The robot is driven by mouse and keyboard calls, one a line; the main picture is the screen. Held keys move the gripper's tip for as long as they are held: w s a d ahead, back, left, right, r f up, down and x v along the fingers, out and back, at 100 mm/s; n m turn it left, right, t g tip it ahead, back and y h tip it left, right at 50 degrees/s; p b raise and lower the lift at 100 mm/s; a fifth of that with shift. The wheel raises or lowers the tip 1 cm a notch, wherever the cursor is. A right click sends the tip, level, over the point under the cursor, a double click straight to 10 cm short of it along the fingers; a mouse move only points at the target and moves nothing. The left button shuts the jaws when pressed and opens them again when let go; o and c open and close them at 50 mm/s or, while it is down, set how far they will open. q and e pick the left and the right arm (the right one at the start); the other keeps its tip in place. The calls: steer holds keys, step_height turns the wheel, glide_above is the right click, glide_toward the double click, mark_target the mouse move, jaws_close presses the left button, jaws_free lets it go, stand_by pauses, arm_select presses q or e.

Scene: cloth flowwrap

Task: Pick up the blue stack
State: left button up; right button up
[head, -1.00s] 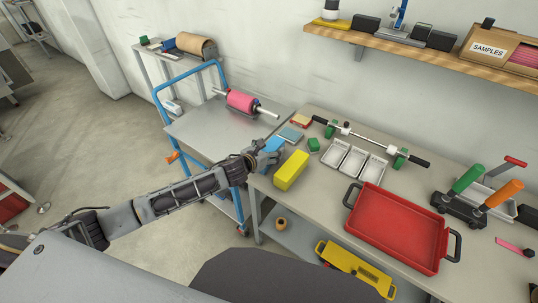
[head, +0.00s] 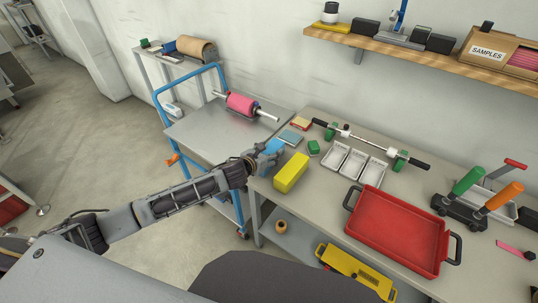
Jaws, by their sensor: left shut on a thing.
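The blue stack (head: 274,146) is at the left end of the workbench, by the edge facing the cart. My left gripper (head: 265,157) is shut on it, and the wrist and fingers hide part of it. I cannot tell whether the stack is clear of the bench top. A grey-blue stack (head: 291,137) lies just behind it, and a red and yellow stack (head: 300,124) lies farther back. My right gripper is not in view.
A yellow block (head: 291,172) stands close to the right of my left gripper, with a green block (head: 313,148) behind it. White trays (head: 352,162) and a red tray (head: 398,230) fill the bench rightward. A metal cart (head: 205,133) with a pink roll (head: 241,104) stands left.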

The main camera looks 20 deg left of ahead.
mark_target(269, 151)
arm_select(q)
step_height(269, 151, up, 8)
steer(key=shift+r+p, duration=0.15)
steer(key=shift+p, duration=0.45)
steer(key=shift+r, duration=0.9)
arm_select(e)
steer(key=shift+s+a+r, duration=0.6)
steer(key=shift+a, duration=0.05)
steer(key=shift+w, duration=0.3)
